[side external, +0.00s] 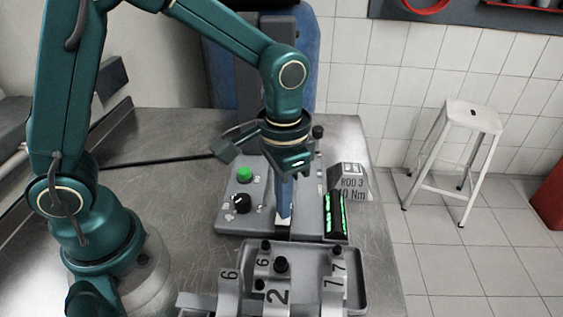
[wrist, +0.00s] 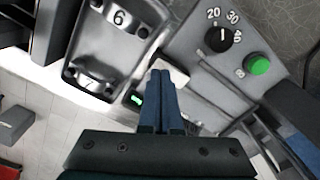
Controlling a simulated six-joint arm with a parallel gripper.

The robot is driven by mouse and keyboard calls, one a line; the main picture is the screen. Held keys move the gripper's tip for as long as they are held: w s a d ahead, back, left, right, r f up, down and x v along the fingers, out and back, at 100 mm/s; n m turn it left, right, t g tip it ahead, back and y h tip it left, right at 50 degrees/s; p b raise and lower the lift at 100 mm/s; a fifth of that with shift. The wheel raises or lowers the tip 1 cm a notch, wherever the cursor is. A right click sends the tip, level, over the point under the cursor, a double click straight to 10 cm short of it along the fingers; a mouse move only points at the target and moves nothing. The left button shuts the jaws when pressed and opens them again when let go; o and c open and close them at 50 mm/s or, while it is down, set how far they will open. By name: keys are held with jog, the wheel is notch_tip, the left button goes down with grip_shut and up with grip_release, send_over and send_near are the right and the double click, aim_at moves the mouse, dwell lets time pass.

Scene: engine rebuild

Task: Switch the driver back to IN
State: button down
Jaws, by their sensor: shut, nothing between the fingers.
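The grey driver control box (side external: 232,215) lies on the steel bench. It carries a green button (side external: 244,174), a black dial (side external: 241,204) and a lit green display (side external: 335,214). In the wrist view the dial (wrist: 222,40) is marked 20, 30 and 40, and the green button (wrist: 257,64) is beside it. My gripper (side external: 284,216) is shut and empty, pointing down at the box between dial and display. A pale plate (wrist: 178,72) lies right by its fingertips (wrist: 161,74); I cannot tell whether they touch it. No IN marking is legible.
A grey tray (side external: 358,290) with numbered bearing caps stands in front of the box. A dark rod (side external: 160,162) extends left behind the box. A white stool (side external: 470,118) is beyond the bench.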

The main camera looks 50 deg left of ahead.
jog(key=shift+f, duration=0.75)
dwell(0.3)
jog(key=shift+r, duration=3.55)
jog(key=s+a+r+n+t, duration=0.3)
jog(key=s+a+r+t, duration=0.1)
jog(key=s, duration=0.5)
jog(key=shift+a+t, duration=0.8)
jog(key=shift+a, duration=0.6)
